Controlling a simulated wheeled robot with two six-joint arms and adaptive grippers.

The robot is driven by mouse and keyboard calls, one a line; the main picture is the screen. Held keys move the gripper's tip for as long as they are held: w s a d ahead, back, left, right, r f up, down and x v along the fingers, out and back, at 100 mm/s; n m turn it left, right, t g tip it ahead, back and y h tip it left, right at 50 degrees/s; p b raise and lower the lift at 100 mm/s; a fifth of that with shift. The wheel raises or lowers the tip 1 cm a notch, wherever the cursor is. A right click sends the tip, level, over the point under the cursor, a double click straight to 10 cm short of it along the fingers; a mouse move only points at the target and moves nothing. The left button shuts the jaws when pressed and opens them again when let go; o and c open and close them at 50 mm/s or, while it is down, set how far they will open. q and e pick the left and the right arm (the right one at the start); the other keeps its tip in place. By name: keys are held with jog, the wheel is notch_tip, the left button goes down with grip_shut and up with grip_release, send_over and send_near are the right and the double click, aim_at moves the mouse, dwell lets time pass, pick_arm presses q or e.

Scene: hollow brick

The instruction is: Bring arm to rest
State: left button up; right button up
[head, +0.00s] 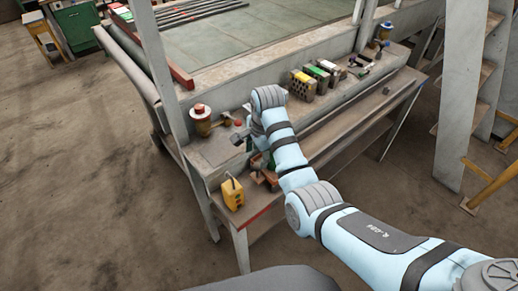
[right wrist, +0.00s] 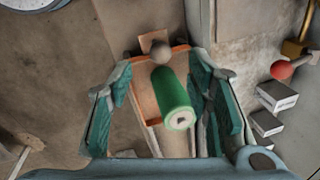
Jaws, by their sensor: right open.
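My right arm (head: 370,240) comes in from the lower right in the head view and reaches over the bench's near end. My right gripper (right wrist: 165,75) is open in the right wrist view, with one teal finger on each side. A green cylinder (right wrist: 173,100) with a pale end shows between the fingers, with a gap on both sides. It lies over an orange-edged wooden piece (right wrist: 143,97). In the head view my wrist hides much of this spot. My left gripper is not in view.
A slanted grey post (head: 160,70) stands left of my wrist. The floor (head: 90,190) at left is open.

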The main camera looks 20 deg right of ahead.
jog(key=r, duration=0.2)
jog(key=shift+s+r, duration=0.25)
jog(key=shift+r, duration=0.15)
jog(key=shift+f, duration=0.1)
